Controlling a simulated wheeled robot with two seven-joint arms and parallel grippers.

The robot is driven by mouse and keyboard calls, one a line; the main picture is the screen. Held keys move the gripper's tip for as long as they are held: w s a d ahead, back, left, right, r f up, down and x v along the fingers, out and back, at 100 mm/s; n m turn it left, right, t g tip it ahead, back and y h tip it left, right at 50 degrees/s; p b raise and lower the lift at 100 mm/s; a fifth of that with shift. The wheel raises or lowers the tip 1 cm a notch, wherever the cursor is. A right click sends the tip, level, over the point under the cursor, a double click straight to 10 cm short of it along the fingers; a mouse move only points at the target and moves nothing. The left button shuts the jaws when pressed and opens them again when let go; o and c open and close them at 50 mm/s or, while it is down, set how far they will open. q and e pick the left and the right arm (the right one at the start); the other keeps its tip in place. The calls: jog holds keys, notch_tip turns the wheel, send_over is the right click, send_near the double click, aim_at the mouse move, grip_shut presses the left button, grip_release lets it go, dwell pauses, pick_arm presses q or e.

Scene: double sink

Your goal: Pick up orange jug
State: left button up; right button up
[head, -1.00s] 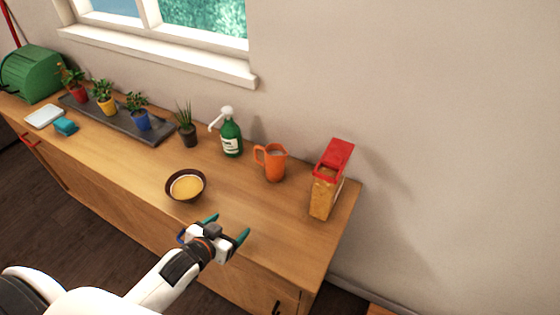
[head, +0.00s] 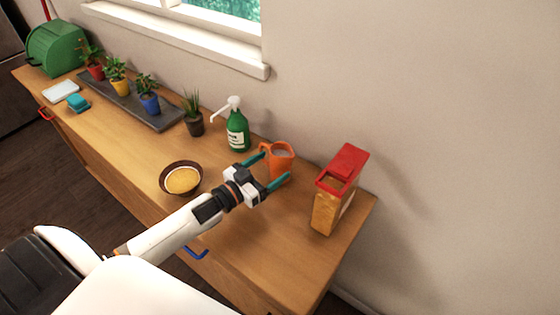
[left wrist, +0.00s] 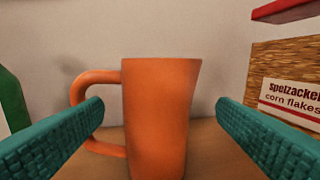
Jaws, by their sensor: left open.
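The orange jug (head: 280,158) stands upright on the wooden counter, between the green bottle and the cereal container. My left gripper (head: 268,172) is open, with its teal fingers pointing at the jug from the front. In the left wrist view the orange jug (left wrist: 160,115) fills the middle, with its handle to the left. The two teal fingers (left wrist: 156,130) lie on either side of it. The left finger overlaps the handle in the picture; I cannot tell whether it touches. My right gripper is not in view.
A cereal container with a red lid (head: 340,190) stands right of the jug. A green pump bottle (head: 237,130) stands left of it. A brown bowl (head: 181,178) is left of my gripper. Several potted plants stand further left. The wall is behind.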

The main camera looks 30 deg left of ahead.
aim_at(285, 156)
pick_arm(q)
jog(key=shift+w+d, duration=0.2)
jog(key=shift+w, duration=0.6)
jog(key=p+x, duration=0.1)
jog(key=x, duration=0.3)
jog(key=shift+w+p, duration=0.2)
jog(key=shift+p, duration=0.1)
jog(key=shift+w, duration=0.2)
jog(key=shift+s, duration=0.1)
jog(key=c, duration=1.3)
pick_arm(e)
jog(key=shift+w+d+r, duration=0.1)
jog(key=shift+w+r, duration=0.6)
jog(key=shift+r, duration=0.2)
